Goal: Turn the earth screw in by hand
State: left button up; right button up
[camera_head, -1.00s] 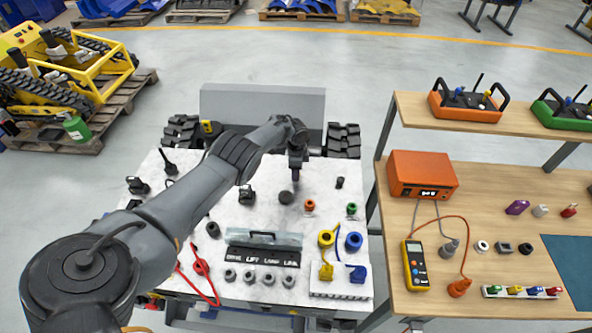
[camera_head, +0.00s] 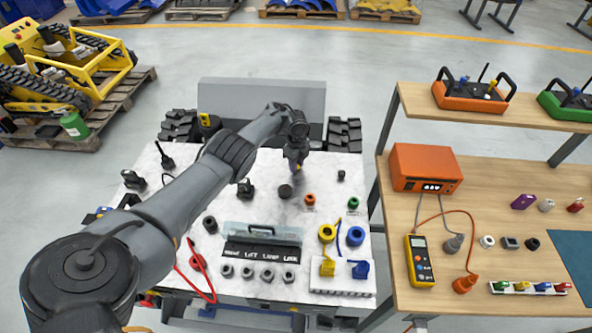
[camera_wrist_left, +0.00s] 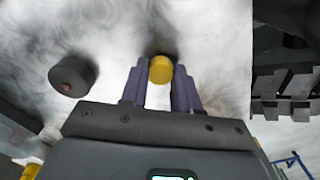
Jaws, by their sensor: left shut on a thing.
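A small yellow round head, which looks like the earth screw (camera_wrist_left: 161,69), sits between the purple fingers of my left gripper (camera_wrist_left: 160,82) in the left wrist view. The fingers are shut on its sides. In the head view, my left gripper (camera_head: 296,168) points down at the far part of the white carrier top (camera_head: 215,175), and the screw is mostly hidden by the fingers and wrist. I cannot tell how deep the screw sits. My right gripper is in neither view.
A black round knob (camera_head: 285,191) stands close by, and it also shows in the left wrist view (camera_wrist_left: 74,75). Small orange (camera_head: 310,200) and green (camera_head: 353,203) parts stand to the right. A labelled panel (camera_head: 262,254) lies nearer. A wooden bench (camera_head: 400,180) borders the right.

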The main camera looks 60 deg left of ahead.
pick_arm(q)
jog(key=m+b, duration=0.1)
jog(key=m, duration=0.1)
jog(key=shift+f+m, duration=0.15)
jog(key=shift+m, duration=0.25)
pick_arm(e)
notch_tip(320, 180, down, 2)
pick_arm(q)
jog(key=m+b, duration=0.3)
jog(key=shift+f+m, duration=0.25)
jog(key=shift+m, duration=0.15)
jog(key=o, duration=0.5)
jog(key=shift+r+m, duration=0.35)
jog(key=shift+m, duration=0.25)
jog(key=shift+o, duration=1)
jog(key=shift+r, duration=0.1)
jog(key=shift+o, duration=1.3)
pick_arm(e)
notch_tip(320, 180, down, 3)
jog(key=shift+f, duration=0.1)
